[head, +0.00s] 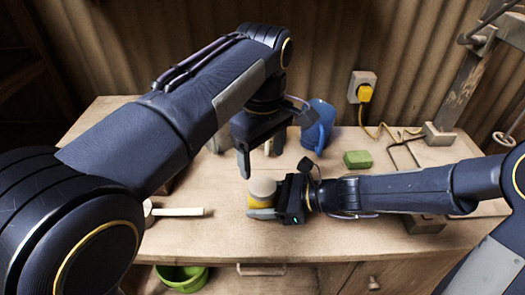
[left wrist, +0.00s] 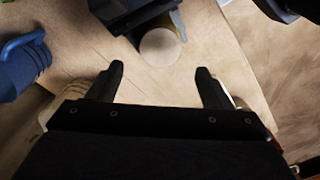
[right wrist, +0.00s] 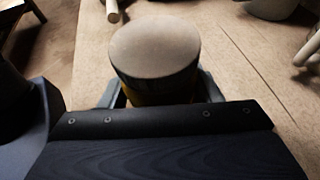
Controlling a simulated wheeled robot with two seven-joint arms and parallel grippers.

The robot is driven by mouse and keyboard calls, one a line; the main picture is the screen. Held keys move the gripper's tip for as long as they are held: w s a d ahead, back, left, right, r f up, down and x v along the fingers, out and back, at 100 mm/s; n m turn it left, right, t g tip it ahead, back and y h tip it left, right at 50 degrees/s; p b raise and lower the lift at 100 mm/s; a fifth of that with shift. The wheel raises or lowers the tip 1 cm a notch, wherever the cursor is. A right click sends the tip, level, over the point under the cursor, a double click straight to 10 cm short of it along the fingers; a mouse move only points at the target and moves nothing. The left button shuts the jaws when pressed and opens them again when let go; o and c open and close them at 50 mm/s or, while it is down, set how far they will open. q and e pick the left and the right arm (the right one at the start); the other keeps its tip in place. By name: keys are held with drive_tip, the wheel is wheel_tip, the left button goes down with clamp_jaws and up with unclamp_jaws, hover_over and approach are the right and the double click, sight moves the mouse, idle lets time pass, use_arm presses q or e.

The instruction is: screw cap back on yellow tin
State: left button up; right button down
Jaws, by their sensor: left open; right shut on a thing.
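The yellow tin (head: 259,201) stands upright near the front middle of the bench, with a pale round cap (head: 263,187) on top. The cap looks level; I cannot tell how tightly it sits. In the right wrist view the cap (right wrist: 155,48) hides most of the tin's yellow body. My right gripper (head: 277,207) is shut on the tin's body from the right, below the cap. My left gripper (head: 258,158) is open and empty, pointing down above and behind the tin. In the left wrist view the cap (left wrist: 160,47) lies beyond the open fingertips (left wrist: 160,72), apart from them.
A blue jug (head: 320,124) and a green block (head: 357,159) stand behind the tin. A wooden-handled tool (head: 180,211) lies to the left. A yellow plug (head: 364,92) and cable are at the back wall. A green bucket (head: 182,278) is below the bench's front edge.

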sight(262, 186)
use_arm(q)
wheel_tip(262, 186, down, 8)
drive_tip(key=shift+r, duration=0.2)
idle(0.3)
drive_tip(key=c, duration=1)
drive_tip(key=o, duration=1.1)
drive_tip(key=shift+o, duration=0.2)
drive_tip(key=shift+r, duration=0.1)
wheel_tip(262, 186, up, 12)
